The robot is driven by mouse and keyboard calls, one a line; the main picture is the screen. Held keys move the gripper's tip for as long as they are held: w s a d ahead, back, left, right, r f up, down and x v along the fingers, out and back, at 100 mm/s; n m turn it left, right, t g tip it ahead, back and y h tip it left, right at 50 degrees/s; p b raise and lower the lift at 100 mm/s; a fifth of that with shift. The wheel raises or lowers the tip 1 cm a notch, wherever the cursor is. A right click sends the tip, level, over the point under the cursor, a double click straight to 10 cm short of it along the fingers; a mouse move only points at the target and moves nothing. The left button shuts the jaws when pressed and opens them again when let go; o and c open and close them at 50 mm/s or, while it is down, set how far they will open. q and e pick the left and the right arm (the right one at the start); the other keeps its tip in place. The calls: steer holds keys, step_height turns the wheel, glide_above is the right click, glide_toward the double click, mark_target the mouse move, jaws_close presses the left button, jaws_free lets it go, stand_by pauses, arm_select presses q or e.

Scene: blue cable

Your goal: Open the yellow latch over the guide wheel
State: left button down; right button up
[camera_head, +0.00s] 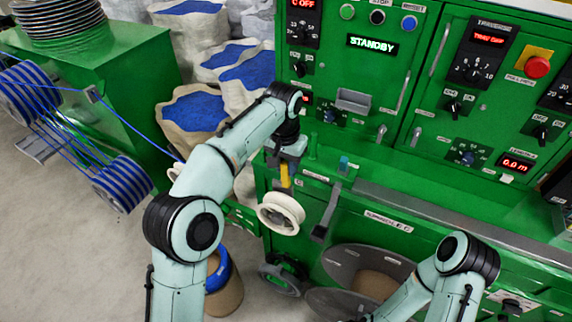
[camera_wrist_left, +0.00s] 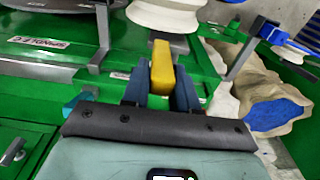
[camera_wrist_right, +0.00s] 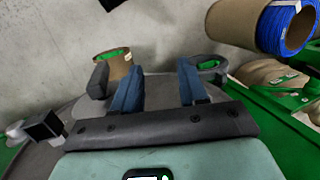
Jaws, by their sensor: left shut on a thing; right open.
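The yellow latch (camera_head: 285,176) is above the cream guide wheel (camera_head: 281,213) at the left end of the green machine. It also shows in the left wrist view (camera_wrist_left: 161,68), with part of the guide wheel (camera_wrist_left: 166,14) beyond it. My left gripper (camera_wrist_left: 160,90) has its blue fingers on both sides of the latch and is shut on it. In the head view the left gripper (camera_head: 285,160) hides the latch's upper part. My right gripper (camera_wrist_right: 158,82) is open with nothing between its fingers; in the head view it is out of sight.
The machine's control panel (camera_head: 371,46) is behind the latch. A grey reel (camera_head: 346,262) is on the machine's front, below right. Blue cable runs over striped pulleys (camera_head: 122,184) at left. Sacks of blue pellets (camera_head: 194,108) stand behind. A cardboard drum (camera_head: 226,296) is on the floor.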

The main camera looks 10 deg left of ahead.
arm_select(q)
steer(key=c, duration=1)
jaws_free()
steer(key=shift+o, duration=0.2)
steer(key=shift+s+r, duration=0.2)
steer(key=shift+r, duration=3.55)
steer(key=shift+f, duration=0.1)
